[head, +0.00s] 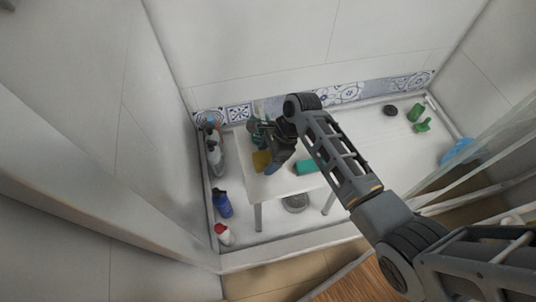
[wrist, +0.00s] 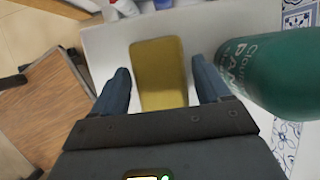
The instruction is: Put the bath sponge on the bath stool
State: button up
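The bath sponge, a yellow block (head: 261,160), is at the left part of the white bath stool's top (head: 284,184). In the wrist view the sponge (wrist: 159,74) lies over the white stool surface (wrist: 105,47), between my two fingers. My gripper (wrist: 162,82) is open around it, with a narrow gap at the right finger; contact at the left finger is hard to tell. In the head view my gripper (head: 271,168) is low over the stool beside the sponge. Whether the sponge rests flat on the top is not fully clear.
A green bottle (wrist: 276,70) stands close to my right finger. A green item (head: 307,167) is at the stool's right part. Several bottles (head: 213,140) line the left wall, with a blue bottle (head: 222,204) nearer. Black and green objects (head: 422,125) lie at the right.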

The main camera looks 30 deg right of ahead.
jog(key=shift+o, duration=1)
jog(key=p+v, duration=0.2)
jog(key=v, duration=1)
jog(key=shift+r, duration=0.1)
